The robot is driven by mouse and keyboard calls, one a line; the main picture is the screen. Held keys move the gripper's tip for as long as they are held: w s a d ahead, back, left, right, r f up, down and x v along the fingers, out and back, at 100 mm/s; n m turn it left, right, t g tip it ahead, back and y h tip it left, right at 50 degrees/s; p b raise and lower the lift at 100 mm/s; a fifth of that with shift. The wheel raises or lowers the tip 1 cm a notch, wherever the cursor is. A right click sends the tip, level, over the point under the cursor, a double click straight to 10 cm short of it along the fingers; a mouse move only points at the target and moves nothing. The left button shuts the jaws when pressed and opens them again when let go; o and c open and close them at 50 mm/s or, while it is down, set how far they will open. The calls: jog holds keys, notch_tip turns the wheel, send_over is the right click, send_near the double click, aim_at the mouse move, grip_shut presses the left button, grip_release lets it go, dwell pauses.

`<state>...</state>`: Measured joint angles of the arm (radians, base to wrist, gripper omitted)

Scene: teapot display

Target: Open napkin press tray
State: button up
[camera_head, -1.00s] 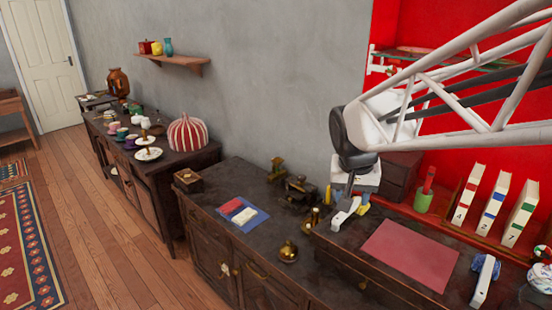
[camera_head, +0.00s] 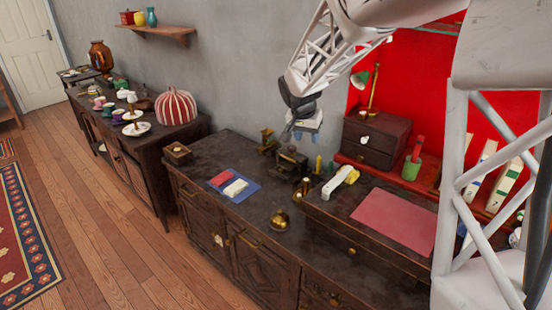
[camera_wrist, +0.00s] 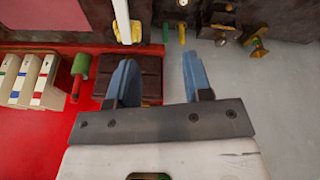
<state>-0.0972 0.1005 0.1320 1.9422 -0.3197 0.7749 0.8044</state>
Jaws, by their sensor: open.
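A small dark press-like device (camera_head: 291,162) stands on the dark cabinet top near the wall; I take it to be the napkin press, but its tray cannot be made out. My gripper (camera_head: 302,132) is above and behind it in the head view, near the grey wall, and apart from it. In the wrist view my gripper (camera_wrist: 160,82) shows two blue fingers spread wide with nothing between them. A red folded cloth (camera_head: 221,179) and a white one (camera_head: 235,187) lie on a blue sheet (camera_head: 247,194) to the left of the device.
A brass bell-like object (camera_head: 280,221) stands in front. A small wooden box (camera_head: 177,152) sits at the left.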

jog(key=w+a+f+m, duration=0.2)
jog(key=w+a+f, duration=0.2)
jog(key=w+f, duration=0.9)
jog(key=m, duration=0.1)
send_near(280, 169)
jog(key=shift+s+a+f+h, duration=0.25)
jog(key=shift+f+h, duration=0.15)
jog(key=shift+x, duration=3.85)
jog(key=shift+w, duration=0.15)
grip_shut()
